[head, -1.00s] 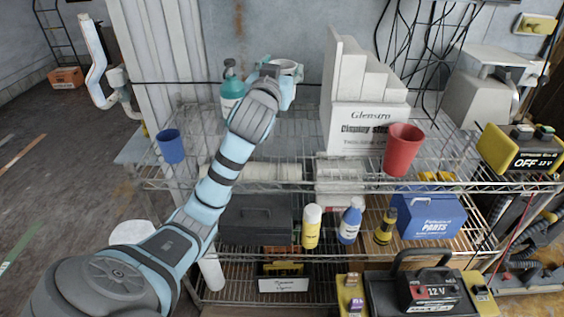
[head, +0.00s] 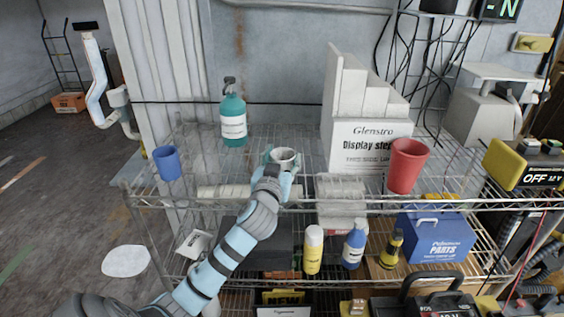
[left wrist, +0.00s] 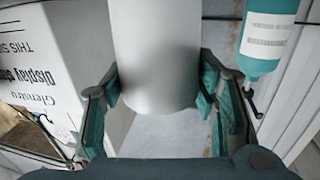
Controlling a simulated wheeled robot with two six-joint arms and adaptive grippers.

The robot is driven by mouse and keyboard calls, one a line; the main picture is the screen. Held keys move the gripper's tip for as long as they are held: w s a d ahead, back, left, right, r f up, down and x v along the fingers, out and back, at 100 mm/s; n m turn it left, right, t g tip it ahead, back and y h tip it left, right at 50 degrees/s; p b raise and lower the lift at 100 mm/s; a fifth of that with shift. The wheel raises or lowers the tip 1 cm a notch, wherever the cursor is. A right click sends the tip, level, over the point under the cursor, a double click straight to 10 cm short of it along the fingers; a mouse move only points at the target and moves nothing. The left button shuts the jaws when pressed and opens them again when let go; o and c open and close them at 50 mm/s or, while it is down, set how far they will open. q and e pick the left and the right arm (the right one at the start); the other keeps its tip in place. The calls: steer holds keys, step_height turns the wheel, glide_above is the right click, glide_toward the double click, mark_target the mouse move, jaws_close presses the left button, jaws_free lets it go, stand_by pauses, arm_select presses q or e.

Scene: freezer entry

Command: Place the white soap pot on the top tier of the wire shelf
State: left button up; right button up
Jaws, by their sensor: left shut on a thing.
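The white soap pot (head: 285,154) is a pale, round, open-topped pot in the head view. My left gripper (head: 283,167) is shut on it, with a finger at each side. In the left wrist view the pot's smooth white wall (left wrist: 157,45) stands between the fingers (left wrist: 160,103). The wire shelf's top tier (head: 225,165) lies under and around the pot in the head view. I cannot tell whether the pot's base touches the wires. My right gripper is not in view.
A teal pump bottle (head: 233,118) stands behind and left of the pot. White display steps (head: 362,140) and a red cup (head: 406,165) stand to the right, and a blue cup (head: 167,162) far left. Bare wire lies between the blue cup and the pot.

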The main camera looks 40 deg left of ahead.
arm_select(q)
steer(key=o, duration=1.2)
steer(key=shift+f, duration=0.1)
steer(key=shift+c, duration=0.2)
steer(key=shift+f+b, duration=0.1)
steer(key=shift+b, duration=0.2)
steer(key=p+v, duration=0.1)
steer(key=v, duration=1.3)
steer(key=shift+d, duration=0.45)
